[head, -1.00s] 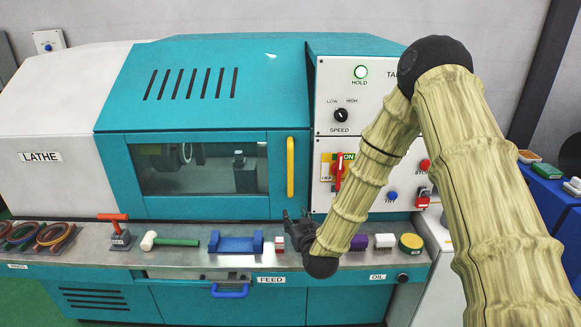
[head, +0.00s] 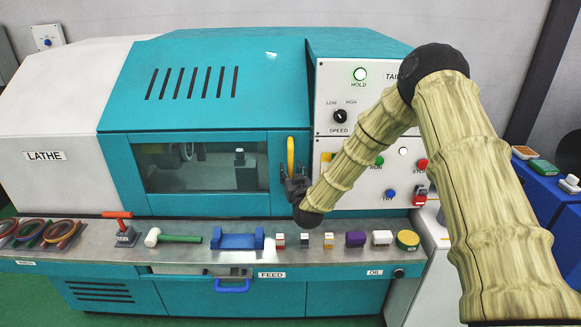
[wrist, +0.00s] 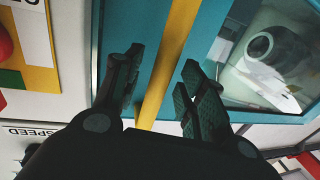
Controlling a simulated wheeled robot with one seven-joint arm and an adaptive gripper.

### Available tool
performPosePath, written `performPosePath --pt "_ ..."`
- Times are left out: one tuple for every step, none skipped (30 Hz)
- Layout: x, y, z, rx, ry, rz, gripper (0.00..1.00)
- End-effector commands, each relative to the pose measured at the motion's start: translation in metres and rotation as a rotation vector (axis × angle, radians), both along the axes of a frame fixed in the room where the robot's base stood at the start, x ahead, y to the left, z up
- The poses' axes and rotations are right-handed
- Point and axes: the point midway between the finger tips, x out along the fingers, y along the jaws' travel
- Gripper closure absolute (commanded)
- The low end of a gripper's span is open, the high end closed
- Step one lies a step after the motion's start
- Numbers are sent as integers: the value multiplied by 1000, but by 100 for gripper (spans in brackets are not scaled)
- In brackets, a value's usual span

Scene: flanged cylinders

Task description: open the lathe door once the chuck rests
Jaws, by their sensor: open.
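The teal lathe door (head: 140,205) is closed, with a window onto the work space. Its yellow vertical handle (head: 290,153) is on the right side; my gripper covers the handle's lower part in the head view. My gripper (head: 294,181) is at the handle. In the wrist view the yellow handle (wrist: 172,62) runs between my two open fingers (wrist: 160,88), with gaps on both sides. The chuck (head: 186,152) shows behind the window, and a round grey part shows through the glass in the wrist view (wrist: 260,46). I cannot tell from one view whether it turns.
The panel on the right has a lit HOLD lamp (head: 360,74), a SPEED knob (head: 340,116) and several buttons. The ledge below holds a mallet (head: 178,239), a blue cradle (head: 237,241) and several small blocks. A blue drawer handle (head: 232,286) sits beneath.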

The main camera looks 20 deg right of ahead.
Motion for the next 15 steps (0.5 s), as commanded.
performPosePath --pt "4 0 1 0 1 0 59" --pt "6 -1 1 0 1 0 59" --pt "9 -1 1 0 0 0 59" --pt "10 -1 0 0 0 0 59" --pt "11 -1 0 0 1 0 59" --pt "12 -1 0 0 1 0 59" --pt "13 -1 0 0 1 0 59" --pt "13 -1 0 0 1 0 59" --pt "14 -1 -1 0 1 1 59" --pt "14 -1 -1 0 1 1 59" --pt "14 -1 -1 0 1 1 59" --pt "14 -1 -1 0 1 1 59" --pt "13 -1 -1 0 1 1 59" --pt "13 -1 -1 0 1 1 59" --pt "13 -1 -1 0 1 1 61"
